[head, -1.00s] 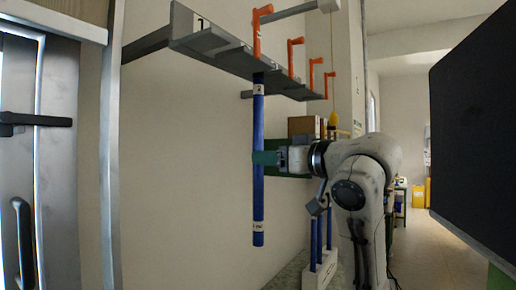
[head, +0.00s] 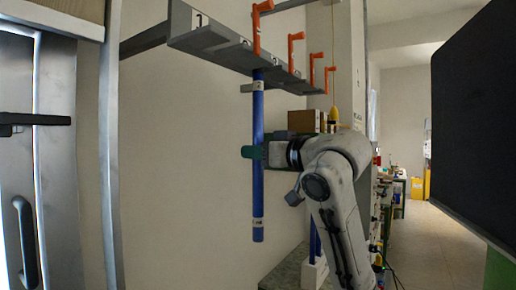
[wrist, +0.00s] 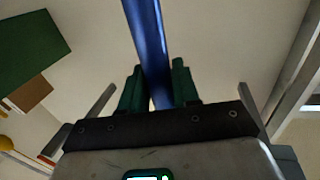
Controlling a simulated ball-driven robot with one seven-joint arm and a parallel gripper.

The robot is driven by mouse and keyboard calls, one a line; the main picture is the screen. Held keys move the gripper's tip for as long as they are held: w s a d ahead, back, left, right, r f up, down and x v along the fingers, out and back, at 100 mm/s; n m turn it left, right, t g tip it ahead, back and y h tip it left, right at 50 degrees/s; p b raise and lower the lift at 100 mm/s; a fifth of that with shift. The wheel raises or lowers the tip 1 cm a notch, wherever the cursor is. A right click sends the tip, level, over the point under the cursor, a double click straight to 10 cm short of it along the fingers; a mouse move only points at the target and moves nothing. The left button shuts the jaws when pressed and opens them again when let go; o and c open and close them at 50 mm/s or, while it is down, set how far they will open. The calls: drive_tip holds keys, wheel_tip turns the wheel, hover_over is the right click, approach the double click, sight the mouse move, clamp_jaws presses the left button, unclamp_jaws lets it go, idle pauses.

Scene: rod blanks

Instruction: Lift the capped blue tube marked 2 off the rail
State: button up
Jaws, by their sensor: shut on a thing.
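The blue tube (head: 258,200) hangs upright below the grey rail (head: 210,42), with a white label marked 2 near its upper end. An orange hook-shaped piece (head: 256,32) stands above the rail in line with the tube. My gripper (head: 252,152) reaches in from the right and is shut on the tube at about mid-length. In the wrist view, the blue tube (wrist: 147,45) runs between the two green fingers of my gripper (wrist: 157,80). The tube's top end at the rail is hidden from clear view.
Several more orange hooks (head: 292,50) stand along the rail. Other blue tubes stand in a white holder (head: 314,274) low behind my arm. Brown boxes (head: 304,121) sit behind the gripper. A dark panel (head: 475,120) is at the right. The wall left of the tube is bare.

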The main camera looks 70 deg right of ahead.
sight(262, 120)
clamp_jaws()
drive_tip(key=shift+r, duration=0.1)
drive_tip(key=r, duration=0.2)
drive_tip(key=r+b, duration=0.1)
drive_tip(key=r, duration=0.4)
drive_tip(key=shift+s+a+b, duration=0.1)
drive_tip(key=shift+s+b, duration=0.25)
drive_tip(key=shift+s, duration=0.05)
drive_tip(key=s+d+b+v, duration=0.1)
drive_tip(key=b+v, duration=0.1)
drive_tip(key=v, duration=0.7)
drive_tip(key=d+b+v, duration=0.1)
drive_tip(key=d+v, duration=0.1)
drive_tip(key=v, duration=0.8)
drive_tip(key=shift+s+d+b, duration=0.35)
drive_tip(key=shift+b, duration=0.05)
drive_tip(key=shift+f, duration=0.1)
